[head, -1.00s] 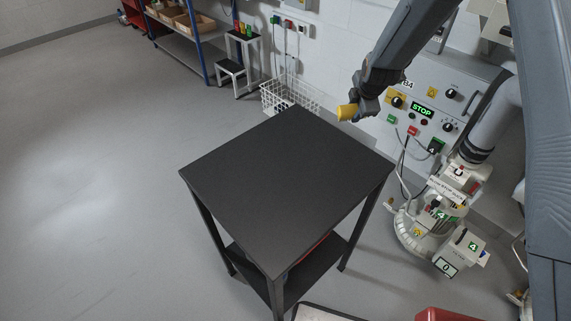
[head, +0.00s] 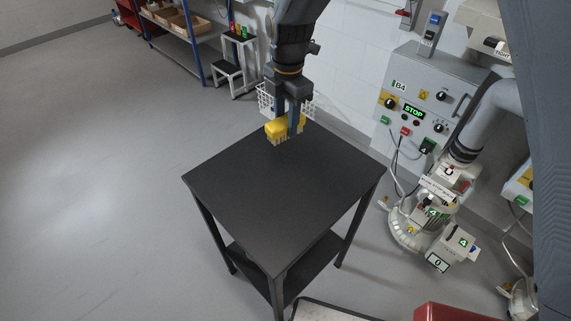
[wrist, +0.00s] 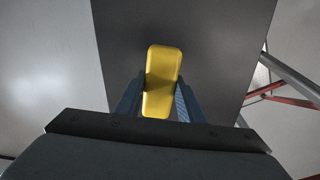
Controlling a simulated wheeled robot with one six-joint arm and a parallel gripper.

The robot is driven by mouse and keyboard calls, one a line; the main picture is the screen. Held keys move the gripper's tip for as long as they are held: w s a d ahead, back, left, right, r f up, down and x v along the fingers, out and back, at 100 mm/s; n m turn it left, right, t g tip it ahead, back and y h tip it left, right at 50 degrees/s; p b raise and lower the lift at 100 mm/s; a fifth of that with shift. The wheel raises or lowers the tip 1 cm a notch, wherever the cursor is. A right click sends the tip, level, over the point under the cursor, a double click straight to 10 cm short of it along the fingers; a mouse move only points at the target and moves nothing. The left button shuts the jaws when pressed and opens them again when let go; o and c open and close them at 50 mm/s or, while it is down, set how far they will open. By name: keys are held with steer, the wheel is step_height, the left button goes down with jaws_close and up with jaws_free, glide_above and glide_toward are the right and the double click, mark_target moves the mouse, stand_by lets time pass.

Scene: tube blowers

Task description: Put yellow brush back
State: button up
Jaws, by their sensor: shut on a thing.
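The yellow brush (head: 284,127) is held in my gripper (head: 287,122) above the far corner of the black table (head: 280,205). Its pale bristles point down in the head view. In the wrist view the yellow brush (wrist: 161,80) sits between the two blue fingers of my gripper (wrist: 159,100), with the dark table top (wrist: 215,40) below it. I cannot tell exactly how high the bristles are above the table.
The table top is bare. A white wire basket (head: 268,100) is behind the gripper near the wall. A grey control panel (head: 425,95) and a white machine (head: 430,215) stand to the right. A red box (head: 450,312) is at the bottom edge.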

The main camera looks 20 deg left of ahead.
steer(key=s+n+p, duration=0.1)
steer(key=s, duration=0.4)
steer(key=shift+w+d+f+p, duration=0.15)
steer(key=shift+f+p, duration=0.35)
steer(key=shift+f, duration=1.05)
steer(key=shift+w+d+f+p, duration=0.1)
steer(key=shift+f+p, duration=0.35)
steer(key=shift+f, duration=1.15)
steer(key=shift+w+d+f+p, duration=0.15)
steer(key=shift+f+p, duration=0.35)
steer(key=shift+f, duration=1.05)
steer(key=o, duration=1.1)
steer(key=shift+s, duration=0.1)
steer(key=shift+r, duration=0.15)
step_height(320, 180, up, 12)
steer(key=b, duration=0.4)
